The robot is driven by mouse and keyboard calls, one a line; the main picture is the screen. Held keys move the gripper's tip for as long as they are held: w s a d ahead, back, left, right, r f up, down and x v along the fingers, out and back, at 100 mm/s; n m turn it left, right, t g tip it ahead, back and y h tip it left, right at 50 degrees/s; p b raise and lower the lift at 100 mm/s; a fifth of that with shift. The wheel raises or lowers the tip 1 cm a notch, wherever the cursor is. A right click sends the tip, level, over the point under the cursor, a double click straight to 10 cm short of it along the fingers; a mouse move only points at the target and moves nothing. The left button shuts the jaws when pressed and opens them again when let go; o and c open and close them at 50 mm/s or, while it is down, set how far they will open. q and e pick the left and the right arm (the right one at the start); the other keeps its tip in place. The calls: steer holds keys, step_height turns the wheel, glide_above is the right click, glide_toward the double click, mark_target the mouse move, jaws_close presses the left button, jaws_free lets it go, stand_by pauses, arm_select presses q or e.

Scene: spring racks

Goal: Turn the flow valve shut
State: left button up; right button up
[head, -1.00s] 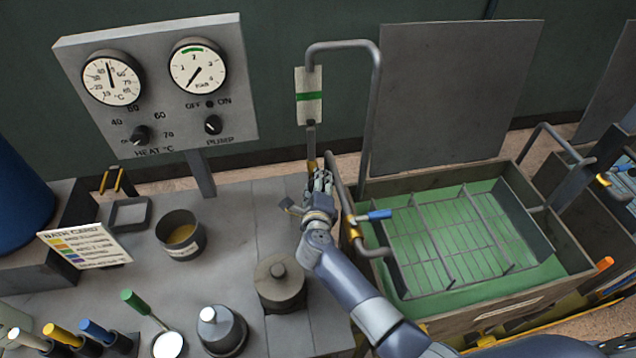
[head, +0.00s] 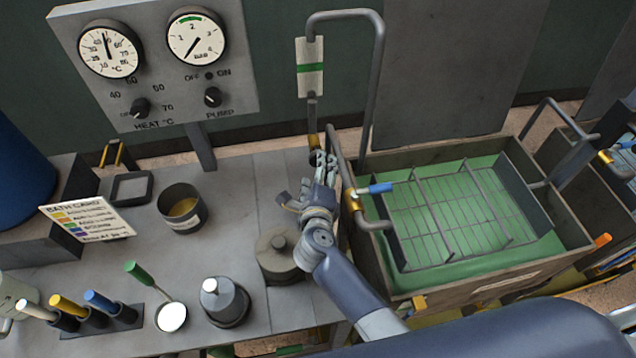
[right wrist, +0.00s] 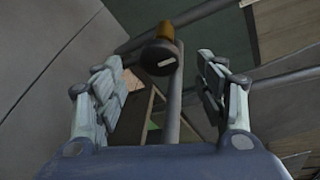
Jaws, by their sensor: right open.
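A round dark knob (right wrist: 160,57) on a brass fitting (right wrist: 152,30) shows in the right wrist view, at the end of a grey pipe. I take it for the flow valve. In the head view the brass fitting (head: 313,141) sits low on the pipe, under a sight glass (head: 309,67) with a green band. My right gripper (head: 326,163) is just right of and below this fitting. In the wrist view its open fingers (right wrist: 160,75) stand on either side of the knob, apart from it. My left gripper is not in view.
A blue-handled brass valve (head: 374,188) sits on the pipe close to the right. Beyond it is a green bath with a wire rack (head: 455,208). A lidded grey pot (head: 279,256) stands beside my right forearm. A gauge panel (head: 150,110) stands at the back left.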

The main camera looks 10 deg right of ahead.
steer(key=shift+v, duration=2.35)
